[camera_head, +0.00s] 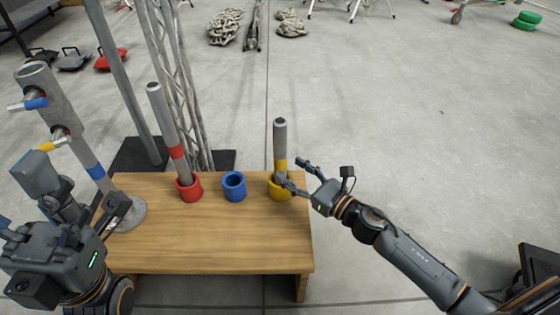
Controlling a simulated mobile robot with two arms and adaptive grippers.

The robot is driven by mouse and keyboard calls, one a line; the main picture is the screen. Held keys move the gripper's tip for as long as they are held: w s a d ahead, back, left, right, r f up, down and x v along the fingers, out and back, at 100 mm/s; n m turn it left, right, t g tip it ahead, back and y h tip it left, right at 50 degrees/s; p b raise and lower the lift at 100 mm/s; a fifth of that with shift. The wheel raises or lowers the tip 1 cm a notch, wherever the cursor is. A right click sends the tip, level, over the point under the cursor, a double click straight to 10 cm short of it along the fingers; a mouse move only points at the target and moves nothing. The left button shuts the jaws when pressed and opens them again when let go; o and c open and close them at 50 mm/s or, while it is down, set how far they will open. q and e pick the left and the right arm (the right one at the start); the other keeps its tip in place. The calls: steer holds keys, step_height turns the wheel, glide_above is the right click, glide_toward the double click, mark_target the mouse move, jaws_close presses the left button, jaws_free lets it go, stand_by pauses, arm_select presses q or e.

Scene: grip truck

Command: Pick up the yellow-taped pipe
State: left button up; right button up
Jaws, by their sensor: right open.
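The yellow-taped pipe (280,140) is a grey tube with a yellow band low on it. It stands upright in a yellow cup (279,194) at the right end of the wooden table. My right gripper (293,174) is open, with its fingers pointing left at the pipe's lower part, near the yellow band and cup rim. One finger overlaps the cup rim in the picture; I cannot tell whether it touches. My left gripper (84,210) is at the left by the table's edge, away from the pipe; its jaws are unclear.
On the wooden table (220,250), a red-taped pipe (168,120) leans left in a red cup (188,190). An empty blue cup (234,187) sits between the red and yellow cups. A grey post (75,125) with coloured pegs rises at the left.

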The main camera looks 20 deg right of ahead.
mark_target(285, 165)
steer(key=shift+b+x, duration=0.6)
steer(key=shift+x, duration=1.95)
steer(key=shift+d, duration=0.15)
jaws_close()
